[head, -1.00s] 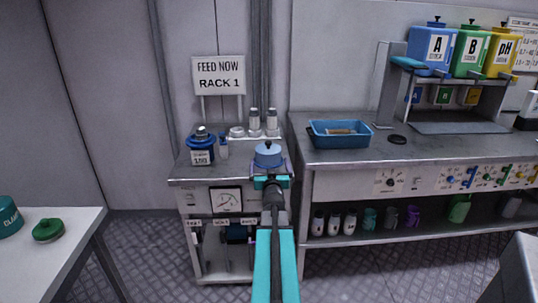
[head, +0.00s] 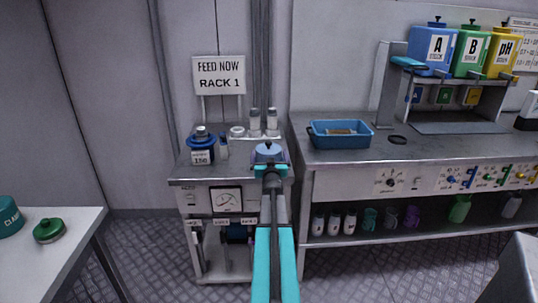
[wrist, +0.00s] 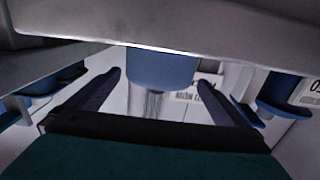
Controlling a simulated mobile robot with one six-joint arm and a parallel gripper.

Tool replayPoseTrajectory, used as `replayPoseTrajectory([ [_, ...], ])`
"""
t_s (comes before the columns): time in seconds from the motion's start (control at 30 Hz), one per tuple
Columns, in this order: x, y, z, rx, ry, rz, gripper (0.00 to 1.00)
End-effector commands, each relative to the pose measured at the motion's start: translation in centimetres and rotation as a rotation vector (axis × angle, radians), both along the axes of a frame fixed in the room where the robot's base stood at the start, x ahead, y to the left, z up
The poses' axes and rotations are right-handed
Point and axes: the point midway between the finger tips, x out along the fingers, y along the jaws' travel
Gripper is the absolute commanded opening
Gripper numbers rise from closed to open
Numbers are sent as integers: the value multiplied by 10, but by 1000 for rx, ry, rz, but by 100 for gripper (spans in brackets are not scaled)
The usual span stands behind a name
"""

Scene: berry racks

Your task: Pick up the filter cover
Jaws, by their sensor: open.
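A blue-grey round lid with a dark knob, which looks like the filter cover (head: 268,152), sits at the front right of the small cabinet top in the head view. My gripper (head: 270,171) is just in front of it and partly hides its lower edge. In the wrist view, which is upside down, a blue round body that seems to be the cover (wrist: 160,66) shows between the two dark fingers of my gripper (wrist: 160,82). The fingers are spread apart with nothing clamped. I cannot tell whether either finger touches the cover.
On the same cabinet (head: 185,172) stand a blue labelled jar (head: 201,148) and white bottles (head: 271,122) behind. A sign (head: 219,76) rises at the back. To the right, a bench holds a blue tray (head: 339,138) and a black disc (head: 397,140). A green lid (head: 49,231) lies on the left table.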

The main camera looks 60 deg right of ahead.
Motion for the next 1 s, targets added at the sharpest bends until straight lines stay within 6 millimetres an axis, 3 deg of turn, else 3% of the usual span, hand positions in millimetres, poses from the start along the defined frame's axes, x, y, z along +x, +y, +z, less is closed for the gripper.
replayPoseTrajectory([
  [0.57, 3, -6, 0, 0, 0, -1, 100],
  [1.0, 21, -35, -3, 0, 0, -2, 100],
])
